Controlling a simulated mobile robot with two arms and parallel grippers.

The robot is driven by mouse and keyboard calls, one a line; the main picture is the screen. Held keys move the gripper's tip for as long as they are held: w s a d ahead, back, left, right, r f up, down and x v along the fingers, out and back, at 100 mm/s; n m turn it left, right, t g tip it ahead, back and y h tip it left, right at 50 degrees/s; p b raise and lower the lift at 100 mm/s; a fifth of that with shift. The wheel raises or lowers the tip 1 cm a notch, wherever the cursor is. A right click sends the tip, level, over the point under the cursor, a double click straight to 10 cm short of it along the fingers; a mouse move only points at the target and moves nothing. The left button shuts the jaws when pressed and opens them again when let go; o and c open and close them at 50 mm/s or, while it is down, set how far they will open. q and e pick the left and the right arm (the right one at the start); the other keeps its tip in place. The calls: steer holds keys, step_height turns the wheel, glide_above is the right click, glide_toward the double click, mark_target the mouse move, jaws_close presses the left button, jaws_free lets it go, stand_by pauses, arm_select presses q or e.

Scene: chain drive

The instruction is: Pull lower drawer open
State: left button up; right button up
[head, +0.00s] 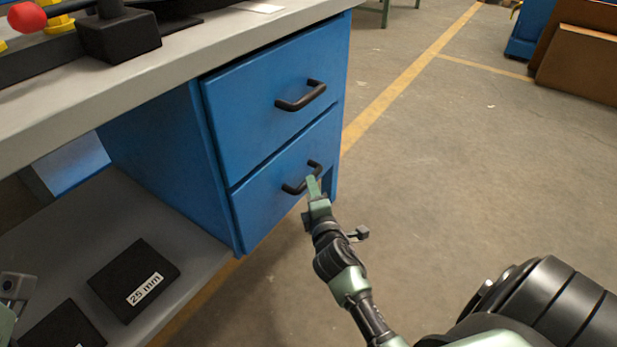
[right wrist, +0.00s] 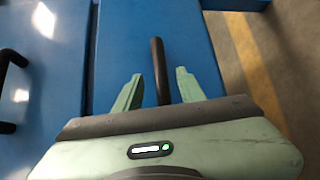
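The lower drawer (head: 270,198) is a blue front in the desk pedestal, and it looks shut. Its black bar handle (head: 296,186) also shows in the right wrist view (right wrist: 157,62). My right gripper (head: 314,188) is at this handle. In the right wrist view its two green fingers (right wrist: 159,77) are apart, one on each side of the handle bar, with a gap on both sides. A grey-green part of my left arm or gripper (head: 14,290) shows at the left edge of the head view; its fingers cannot be made out.
The upper drawer (head: 250,108) with its black handle (head: 301,96) is shut above. The grey worktop (head: 215,45) overhangs the pedestal. A black box labelled 25 mm (head: 130,280) lies on the lower shelf (head: 185,255). The floor (head: 450,160) in front and to the right is clear.

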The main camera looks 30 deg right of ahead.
steer(key=b+x, duration=0.1)
steer(key=x, duration=0.4)
steer(key=shift+w+d+b, duration=0.15)
steer(key=shift+w+b, duration=0.05)
steer(key=shift+b, duration=0.2)
jaws_close()
steer(key=shift+f, duration=0.1)
stand_by(0.9)
